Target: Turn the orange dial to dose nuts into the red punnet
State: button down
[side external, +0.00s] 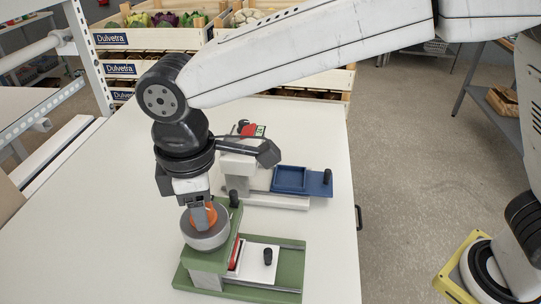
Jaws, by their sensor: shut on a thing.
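The orange dial (204,217) sits on top of a round grey drum on a green dispenser (213,257) at the front of the table. My gripper (203,207) points down over it and is shut on the dial, covering part of it. A red edge (235,252) shows beside the green dispenser's body, above its base, next to a white plate with a black knob (267,256). It may be part of the red punnet; most of it is hidden. No nuts are visible.
A second dispenser with a blue tray (291,179) stands just behind, partly hidden by my arm; a red part (248,129) shows at its top. Wooden crates of vegetables (150,38) stand beyond the white table (90,250). The table's left side is clear.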

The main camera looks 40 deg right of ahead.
jog(key=m, duration=1.1)
jog(key=shift+m, duration=1.7)
jog(key=shift+c, duration=1.3)
grip_release()
jog(key=shift+r, duration=0.1)
jog(key=shift+d+r, duration=0.1)
jog(key=shift+r, duration=3.75)
